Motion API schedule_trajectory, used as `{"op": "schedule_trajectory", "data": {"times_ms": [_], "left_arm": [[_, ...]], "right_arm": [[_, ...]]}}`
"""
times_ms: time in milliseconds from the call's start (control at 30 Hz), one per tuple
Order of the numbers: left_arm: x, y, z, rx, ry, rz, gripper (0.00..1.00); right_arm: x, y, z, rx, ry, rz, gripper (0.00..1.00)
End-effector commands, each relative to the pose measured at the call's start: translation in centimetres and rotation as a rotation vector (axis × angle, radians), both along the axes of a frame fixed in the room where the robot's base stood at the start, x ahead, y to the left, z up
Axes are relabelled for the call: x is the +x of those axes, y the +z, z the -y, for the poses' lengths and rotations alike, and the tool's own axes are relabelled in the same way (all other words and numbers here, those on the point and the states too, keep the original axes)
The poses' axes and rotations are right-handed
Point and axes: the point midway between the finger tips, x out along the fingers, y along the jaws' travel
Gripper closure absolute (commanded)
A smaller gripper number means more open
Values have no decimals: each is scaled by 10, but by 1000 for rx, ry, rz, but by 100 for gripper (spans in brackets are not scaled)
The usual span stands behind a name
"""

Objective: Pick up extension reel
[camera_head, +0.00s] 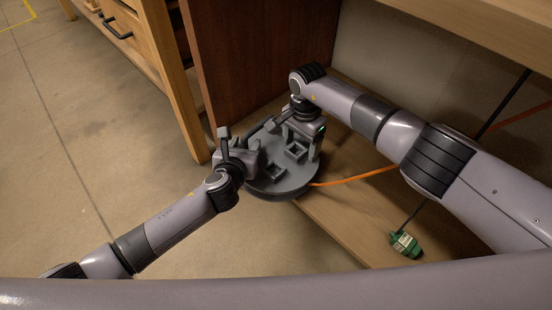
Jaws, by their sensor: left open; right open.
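The extension reel (270,185) is a grey round disc with square openings on its upper face. It sits in the middle of the head view, at the left end of the low wooden shelf. An orange cable (358,177) runs from it to the right. My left gripper (236,148) is open at the reel's left side, its fingers by the rim. My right gripper (301,148) is open over the reel's upper right part, fingers pointing down. Both grippers cover parts of the reel, and I cannot tell whether either touches it.
The shelf board (340,225) runs right under the reel. A green plug-like piece (405,244) on a black cord lies on it. A dark brown panel (250,60) stands behind the reel. A wooden cabinet leg (181,90) is close on the left. The floor at left is clear.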

Motion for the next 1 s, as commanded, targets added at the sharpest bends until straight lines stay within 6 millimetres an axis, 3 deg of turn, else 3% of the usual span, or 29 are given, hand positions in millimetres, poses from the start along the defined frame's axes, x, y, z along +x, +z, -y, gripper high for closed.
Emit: {"op": "schedule_trajectory", "data": {"times_ms": [200, 333, 433, 1000], "left_arm": [[0, 0, 0, 0, 0, 1, 55], [0, 0, 0, 0, 0, 1, 97], [0, 0, 0, 0, 0, 0, 100], [1, 8, 1, -1, -1, 5, 100]], "right_arm": [[0, 0, 0, 0, 0, 0, 27], [0, 0, 0, 0, 0, 0, 70], [0, 0, 0, 0, 0, 0, 100], [1, 8, 0, 1, 1, 2, 100]]}}
